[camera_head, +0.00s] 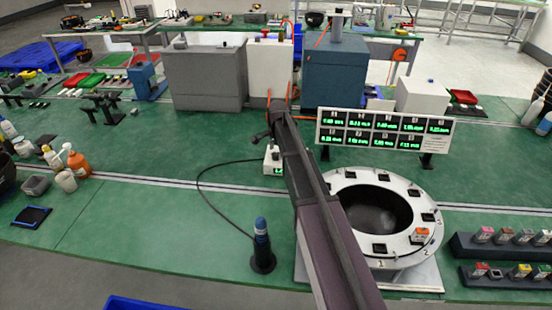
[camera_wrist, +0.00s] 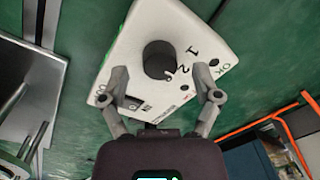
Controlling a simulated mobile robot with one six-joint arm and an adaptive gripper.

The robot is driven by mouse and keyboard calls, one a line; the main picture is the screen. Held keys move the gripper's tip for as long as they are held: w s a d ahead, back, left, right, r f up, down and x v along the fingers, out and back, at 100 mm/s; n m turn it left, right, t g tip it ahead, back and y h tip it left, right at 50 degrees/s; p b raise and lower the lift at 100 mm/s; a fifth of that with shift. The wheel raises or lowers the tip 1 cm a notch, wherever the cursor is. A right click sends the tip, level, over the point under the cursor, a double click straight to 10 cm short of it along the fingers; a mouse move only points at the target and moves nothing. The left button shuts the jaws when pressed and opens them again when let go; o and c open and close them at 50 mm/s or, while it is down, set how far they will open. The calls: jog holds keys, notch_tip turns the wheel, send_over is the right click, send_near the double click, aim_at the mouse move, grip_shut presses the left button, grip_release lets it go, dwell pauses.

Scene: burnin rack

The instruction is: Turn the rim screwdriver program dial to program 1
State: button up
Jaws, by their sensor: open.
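The screwdriver controller is a small white box (camera_wrist: 127,62) with a round black dial (camera_wrist: 158,58) on its face. The printed marks 1, 2 and OK show to the right of the dial; other marks are partly hidden, and I cannot read the dial's pointer. My gripper (camera_wrist: 160,76) is open, one finger on each side near the dial's lower edge. No contact with the dial is clear. In the head view the white box (camera_head: 271,160) stands on the green bench, partly behind my arm. A blue-topped screwdriver (camera_head: 261,232) stands upright in a black holder.
A black cable (camera_head: 205,194) loops between the box and the screwdriver holder. A white ring fixture (camera_head: 415,190) lies right of my arm, below a display panel (camera_head: 384,131) with green readouts. Bottles and cups stand at left. The bench left of the cable is fairly clear.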

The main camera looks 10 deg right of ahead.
jog(key=shift+f+b, duration=0.4)
jog(key=shift+f, duration=0.15)
grip_shut()
